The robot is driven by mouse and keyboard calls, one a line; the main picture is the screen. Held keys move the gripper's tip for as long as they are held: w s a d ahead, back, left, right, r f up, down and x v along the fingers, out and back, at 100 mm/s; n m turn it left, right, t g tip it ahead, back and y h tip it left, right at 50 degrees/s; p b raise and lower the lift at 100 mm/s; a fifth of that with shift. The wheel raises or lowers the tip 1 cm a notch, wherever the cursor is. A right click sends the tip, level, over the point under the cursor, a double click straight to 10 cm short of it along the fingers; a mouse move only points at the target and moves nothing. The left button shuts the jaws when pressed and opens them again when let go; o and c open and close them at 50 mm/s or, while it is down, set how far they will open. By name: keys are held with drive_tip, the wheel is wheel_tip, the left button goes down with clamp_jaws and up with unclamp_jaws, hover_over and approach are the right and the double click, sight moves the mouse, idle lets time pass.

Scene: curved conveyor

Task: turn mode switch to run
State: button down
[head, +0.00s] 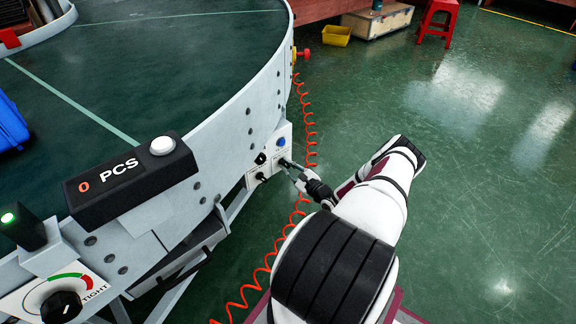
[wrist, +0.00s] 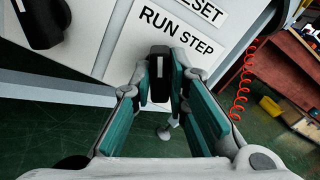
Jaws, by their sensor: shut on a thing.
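The mode switch is a black knob (wrist: 160,62) with a white line, below the RUN STEP label (wrist: 178,34) in the wrist view. Its white line stands upright in the picture, on the side of the word RUN; its exact setting is hard to tell. My gripper (wrist: 161,88) has its two green-padded fingers on either side of the knob and is shut on it. In the head view my gripper (head: 287,166) reaches from the right to the small control panel (head: 283,137) on the conveyor's side. The held knob is mostly hidden there.
Another black knob (wrist: 40,22) sits left of the switch. A blue button (head: 281,142) is on the panel. A red coiled cable (head: 306,108) hangs beside it. A counter box (head: 130,182) and a dial (head: 61,306) are nearer. The green floor (head: 480,190) at right is open.

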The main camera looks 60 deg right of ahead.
drive_tip(key=shift+n, duration=0.3)
drive_tip(key=c, duration=1.6)
unclamp_jaws()
drive_tip(key=shift+o, duration=0.2)
drive_tip(key=shift+s, duration=0.1)
drive_tip(key=v, duration=1.1)
drive_tip(key=shift+s, duration=0.4)
drive_tip(key=shift+f, duration=0.1)
